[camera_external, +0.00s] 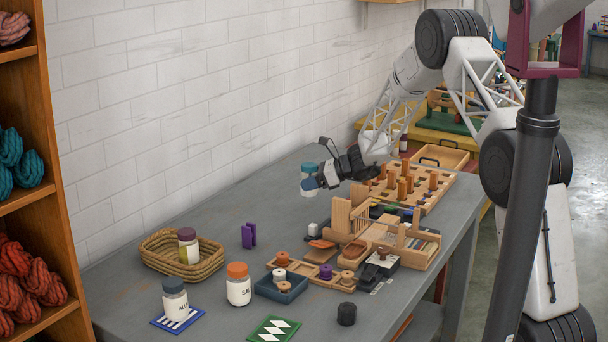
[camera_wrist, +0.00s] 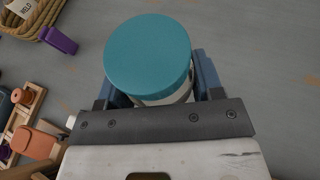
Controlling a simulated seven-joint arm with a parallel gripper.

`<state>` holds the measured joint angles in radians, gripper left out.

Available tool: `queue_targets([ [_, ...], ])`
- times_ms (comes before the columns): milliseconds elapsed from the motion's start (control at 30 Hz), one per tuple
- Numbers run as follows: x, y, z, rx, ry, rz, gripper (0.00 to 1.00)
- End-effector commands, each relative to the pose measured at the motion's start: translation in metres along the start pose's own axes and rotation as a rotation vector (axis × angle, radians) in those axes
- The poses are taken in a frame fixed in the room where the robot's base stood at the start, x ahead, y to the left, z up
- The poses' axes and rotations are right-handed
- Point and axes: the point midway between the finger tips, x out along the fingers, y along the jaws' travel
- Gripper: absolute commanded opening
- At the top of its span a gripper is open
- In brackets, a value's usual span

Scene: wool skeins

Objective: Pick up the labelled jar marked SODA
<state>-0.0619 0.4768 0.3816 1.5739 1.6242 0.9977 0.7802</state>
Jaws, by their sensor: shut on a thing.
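A jar with a teal lid (camera_wrist: 148,55) and a pale body sits between the blue fingers of my gripper (camera_wrist: 156,88) in the wrist view. In the external view the same jar (camera_external: 309,169) is at the back of the table near the wall, with my gripper (camera_external: 312,183) shut on it from the right. It looks upright. Its label is hidden or too small to read, so I cannot confirm SODA. I cannot tell whether its base touches the table.
A wicker basket (camera_external: 153,262) holds a purple-lidded jar (camera_external: 188,246), marked WELD in the wrist view. A grey-lidded jar (camera_external: 175,299) and an orange-lidded jar (camera_external: 238,285) stand in front. Wooden racks and a peg board (camera_external: 432,200) crowd the right. Grey table around the held jar is clear.

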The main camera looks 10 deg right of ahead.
Motion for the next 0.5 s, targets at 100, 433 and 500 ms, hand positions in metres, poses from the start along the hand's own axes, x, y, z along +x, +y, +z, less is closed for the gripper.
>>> queue_targets([
  [100,-0.006,0.0,0.015,0.0,-0.001,0.0,0.31],
  [433,-0.013,0.0,0.03,0.001,0.0,0.0,0.31],
  [500,-0.013,0.0,0.03,0.001,0.0,0.0,0.31],
])
